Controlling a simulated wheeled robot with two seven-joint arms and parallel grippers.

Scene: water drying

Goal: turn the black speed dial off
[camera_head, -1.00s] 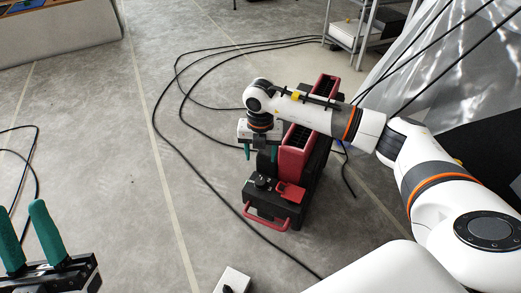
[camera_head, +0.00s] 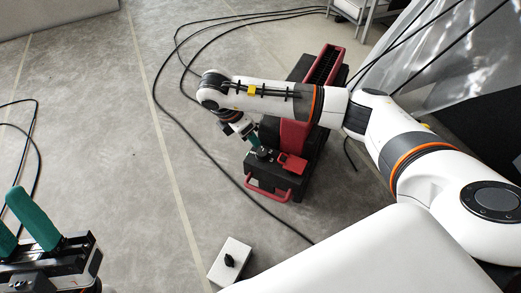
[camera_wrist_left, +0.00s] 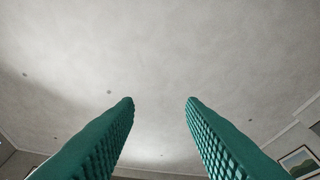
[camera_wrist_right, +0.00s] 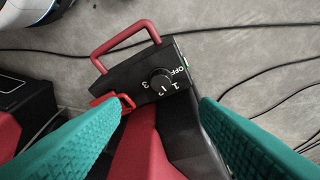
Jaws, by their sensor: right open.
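The black speed dial (camera_wrist_right: 161,83) sits on the black end panel of a red and black floor machine (camera_wrist_right: 120,78). White marks OFF, 1, 2 and 3 ring it; its exact setting is hard to read. In the head view, the dial (camera_head: 263,153) is small beside the red latch. My right gripper (camera_wrist_right: 161,101) is open and empty, its green fingers on either side of the dial in its wrist view, apart from it. In the head view it (camera_head: 255,139) hangs tilted just by the dial. My left gripper (camera_wrist_left: 160,100) is open, empty, pointing up at the ceiling.
A red handle (camera_wrist_right: 122,42) sticks out of the machine's end near the dial. A grey box with a black knob (camera_head: 229,260) stands on the floor in front. Black cables (camera_head: 165,110) lie on the floor. A metal shelf (camera_head: 352,12) stands at the back.

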